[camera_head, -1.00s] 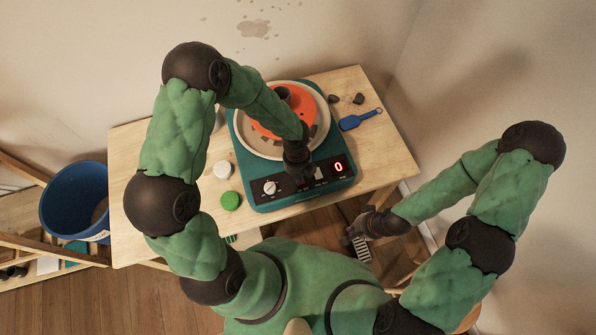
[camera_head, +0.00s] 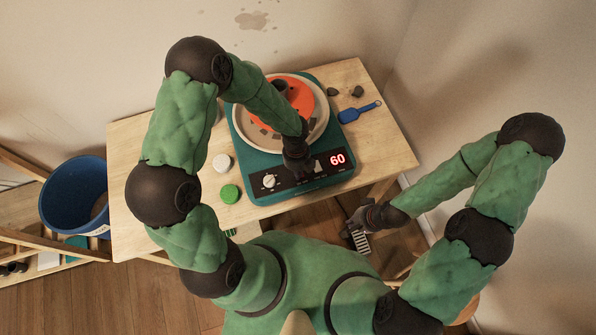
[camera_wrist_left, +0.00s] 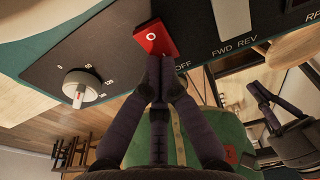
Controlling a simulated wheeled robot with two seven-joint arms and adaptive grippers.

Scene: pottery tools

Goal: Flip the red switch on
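The red switch (camera_wrist_left: 156,40) is a small red rocker with a white circle mark, on the dark control panel of a teal pottery wheel (camera_head: 300,195). My left gripper (camera_wrist_left: 160,72) is shut and empty, its fingertips together at the switch's lower edge, touching it or very close. In the head view my left gripper (camera_head: 296,170) hides the switch. The red display (camera_head: 337,160) reads 60. A white knob (camera_wrist_left: 82,87) is on the panel, left of the switch in the left wrist view. My right gripper (camera_head: 355,222) hangs in front of the table, open and empty.
The wheel carries a pale round basin (camera_head: 241,120) with an orange disc (camera_head: 300,97). A green lid (camera_head: 230,194), a white lid (camera_head: 221,162), a blue tool (camera_head: 359,112) and dark lumps lie on the wooden table (camera_head: 150,200). A blue bucket (camera_head: 72,195) stands left.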

